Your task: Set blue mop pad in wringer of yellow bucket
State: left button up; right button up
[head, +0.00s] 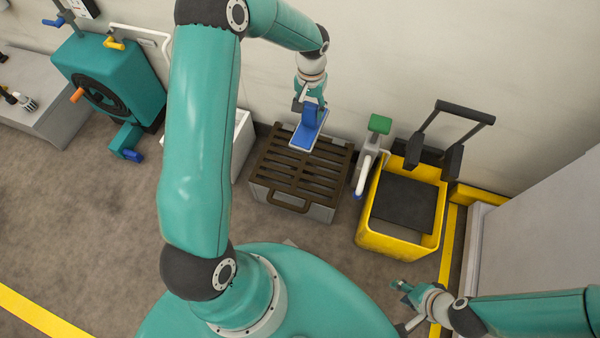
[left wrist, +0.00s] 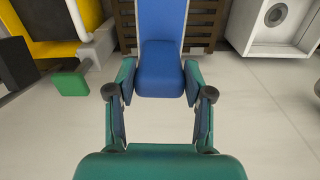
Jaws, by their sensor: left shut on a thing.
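The blue mop pad (head: 303,133) is a flat pad with a pale edge and a raised blue block on top. My left gripper (head: 311,104) is shut on that block and holds the pad above the slatted brown grate. The left wrist view shows the blue block (left wrist: 162,65) between the fingers of my left gripper (left wrist: 160,93). The yellow bucket (head: 375,243) stands to the right of the pad, with a dark wringer plate (head: 403,205) inside and a black handle frame (head: 465,111) at its back. My right gripper (head: 402,306) is open and empty in front of the bucket.
The brown slatted grate (head: 299,178) tops a light box below the pad. A green-topped grey post (head: 379,126) stands between grate and bucket. The wall is close behind. A teal machine (head: 110,80) is at the left; a pale cabinet (head: 535,235) is at the right.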

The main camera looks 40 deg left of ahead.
pick_arm(q)
jog(key=shift+n, duration=0.3)
jog(key=a+f, duration=0.1)
jog(key=s+f+b, duration=0.1)
jog(key=f, duration=0.1)
jog(key=a+f+b, duration=0.1)
jog(key=f, duration=0.1)
jog(key=shift+s+a+f, duration=0.25)
jog(key=shift+a, duration=0.05)
notch_tip(320, 180, down, 19)
jog(key=b, duration=0.4)
pick_arm(e)
notch_tip(320, 180, down, 8)
pick_arm(q)
jog(key=shift+f+b, duration=0.1)
jog(key=shift+b, duration=0.3)
jog(key=o, duration=1.1)
